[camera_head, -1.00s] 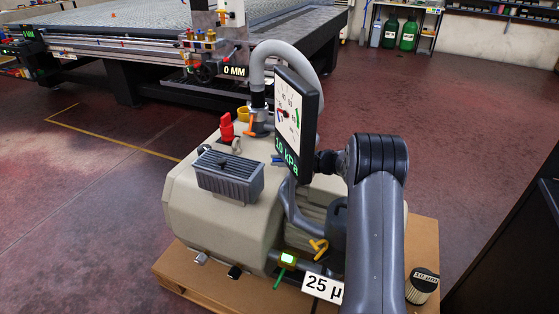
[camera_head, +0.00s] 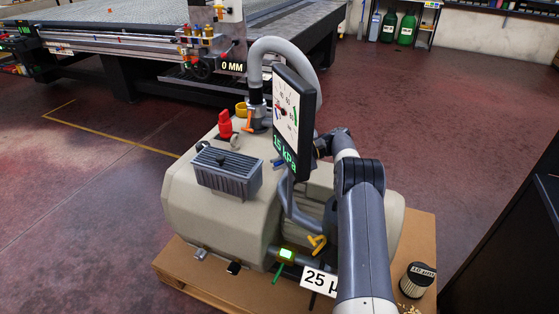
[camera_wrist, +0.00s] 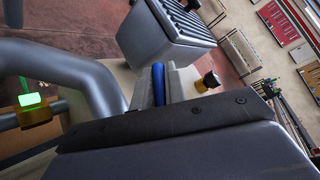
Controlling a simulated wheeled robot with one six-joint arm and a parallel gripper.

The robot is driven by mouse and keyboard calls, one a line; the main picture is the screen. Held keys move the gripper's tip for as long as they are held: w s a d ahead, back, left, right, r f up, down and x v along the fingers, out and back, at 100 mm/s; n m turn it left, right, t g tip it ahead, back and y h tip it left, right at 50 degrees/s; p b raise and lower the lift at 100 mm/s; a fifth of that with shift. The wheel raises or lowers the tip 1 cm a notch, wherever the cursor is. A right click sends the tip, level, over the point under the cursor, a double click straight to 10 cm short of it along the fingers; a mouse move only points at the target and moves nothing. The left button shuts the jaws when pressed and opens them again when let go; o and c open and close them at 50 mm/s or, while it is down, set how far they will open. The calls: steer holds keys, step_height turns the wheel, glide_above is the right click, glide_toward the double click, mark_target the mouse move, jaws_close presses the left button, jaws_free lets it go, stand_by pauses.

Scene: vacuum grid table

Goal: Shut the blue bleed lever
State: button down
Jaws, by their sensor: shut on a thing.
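The blue bleed lever (camera_wrist: 158,84) shows in the wrist view as a narrow blue bar between the two fingers of my gripper (camera_wrist: 160,92). The gripper is shut on it. In the head view a small piece of the blue lever (camera_head: 278,162) shows just left of the tall gauge's lower part. My fingers are hidden behind the gauge there. The gauge (camera_head: 285,120) stands tilted above the beige pump (camera_head: 225,220), with green digits that look like 15 kPa. The lever's exact angle is hard to tell.
A red knob (camera_head: 225,125), an orange-handled valve (camera_head: 248,121) and a grey hose (camera_head: 268,50) stand close by on the pump. A yellow lever (camera_head: 317,244) and a finned grey box (camera_head: 227,172) are nearby. Open floor lies left.

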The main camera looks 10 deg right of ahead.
steer(key=shift+s+d+n+g, duration=0.1)
steer(key=shift+s+n+g, duration=0.05)
steer(key=shift+n+g, duration=0.2)
stand_by(0.3)
steer(key=c, duration=1.5)
jaws_free()
steer(key=shift+o, duration=0.2)
step_height(320, 180, up, 10)
steer(key=shift+p, duration=1.2)
steer(key=shift+c, duration=0.4)
